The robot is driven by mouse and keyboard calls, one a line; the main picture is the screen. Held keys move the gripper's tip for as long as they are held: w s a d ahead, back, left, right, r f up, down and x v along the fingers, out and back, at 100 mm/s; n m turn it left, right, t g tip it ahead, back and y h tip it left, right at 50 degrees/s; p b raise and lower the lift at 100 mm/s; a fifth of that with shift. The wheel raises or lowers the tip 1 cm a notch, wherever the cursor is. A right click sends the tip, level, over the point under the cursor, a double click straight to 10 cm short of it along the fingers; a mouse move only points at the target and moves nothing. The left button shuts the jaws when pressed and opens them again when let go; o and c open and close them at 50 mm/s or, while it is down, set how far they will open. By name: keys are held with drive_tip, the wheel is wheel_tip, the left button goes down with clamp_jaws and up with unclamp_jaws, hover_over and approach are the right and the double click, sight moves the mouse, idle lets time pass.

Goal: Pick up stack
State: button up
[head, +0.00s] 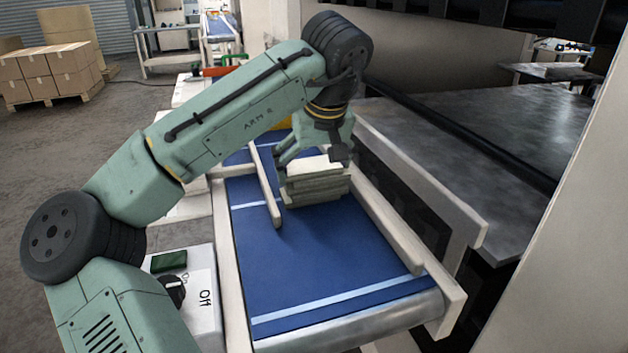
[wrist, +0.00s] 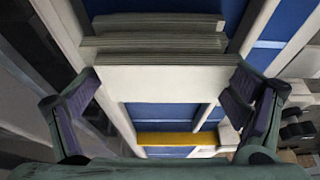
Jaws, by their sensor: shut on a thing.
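The stack (head: 315,186) is a pile of several pale, flat, grey-white pieces with layered edges. It sits at the blue conveyor belt, between the pale side rails. I cannot tell whether it touches the belt. My gripper (head: 313,160) is over it from above, with its fingers at the stack's sides. In the wrist view the stack (wrist: 155,52) shows as layered edges above a broad white top face. My gripper (wrist: 165,105) has a dark-padded finger at each side of that face and is shut on the stack. The lower part of the stack is partly hidden in the wrist view.
The blue belt (head: 300,270) is clear in front of the stack. A short rail (head: 265,186) stands left of it and a long rail (head: 385,195) right. A control box marked Off (head: 200,290) is at the left. A grey metal table (head: 480,130) lies to the right.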

drive_tip(key=c, duration=0.5)
drive_tip(key=shift+o, duration=0.2)
drive_tip(key=shift+r, duration=0.1)
